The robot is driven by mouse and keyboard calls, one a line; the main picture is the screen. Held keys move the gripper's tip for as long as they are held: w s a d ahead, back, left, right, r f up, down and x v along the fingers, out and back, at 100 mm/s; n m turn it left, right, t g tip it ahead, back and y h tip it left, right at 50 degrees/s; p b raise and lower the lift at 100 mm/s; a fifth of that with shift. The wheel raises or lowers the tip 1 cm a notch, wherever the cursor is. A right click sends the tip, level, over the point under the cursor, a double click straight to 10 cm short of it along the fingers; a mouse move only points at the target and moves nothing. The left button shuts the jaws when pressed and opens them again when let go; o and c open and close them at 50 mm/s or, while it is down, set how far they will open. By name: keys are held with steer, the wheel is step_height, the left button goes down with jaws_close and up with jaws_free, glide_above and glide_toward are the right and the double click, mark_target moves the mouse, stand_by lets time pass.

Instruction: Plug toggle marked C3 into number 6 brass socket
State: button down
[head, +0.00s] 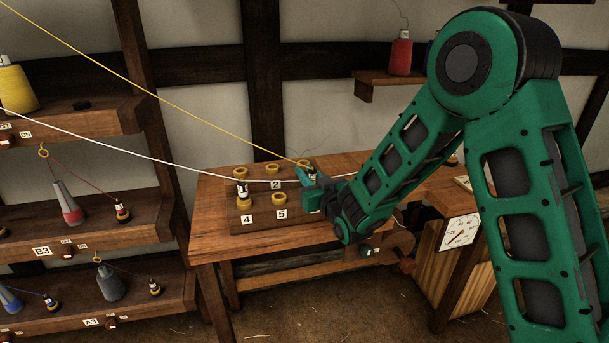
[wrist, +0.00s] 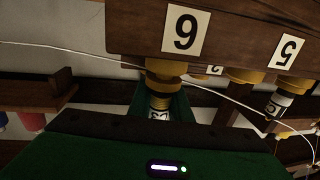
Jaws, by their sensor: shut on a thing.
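My gripper (head: 313,190) is at the right end of the socket board (head: 262,219) on the bench, shut on a toggle. The wrist view shows the toggle (wrist: 158,103) between the jaws (wrist: 159,106), with a black and white body and a label only partly readable. It lines up with the brass socket (wrist: 163,68) beside the number 6 plate (wrist: 186,30). Toggle and socket overlap in view, so I cannot tell how deep it sits. In the head view my gripper hides socket 6.
A toggle (head: 242,188) stands in socket 4; socket 5 (head: 279,198) looks empty. A white line (head: 150,155) and a yellow line (head: 200,105) cross from the left to near my gripper. Shelves with spools (head: 65,203) stand left; a dial (head: 459,232) is right.

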steer(key=shift+f, duration=0.15)
steer(key=shift+r, duration=0.8)
steer(key=shift+f, duration=0.55)
stand_by(1.7)
steer(key=shift+r, duration=0.35)
steer(key=shift+f, duration=0.6)
stand_by(1.3)
steer(key=c, duration=1.9)
jaws_free()
steer(key=shift+s, duration=0.1)
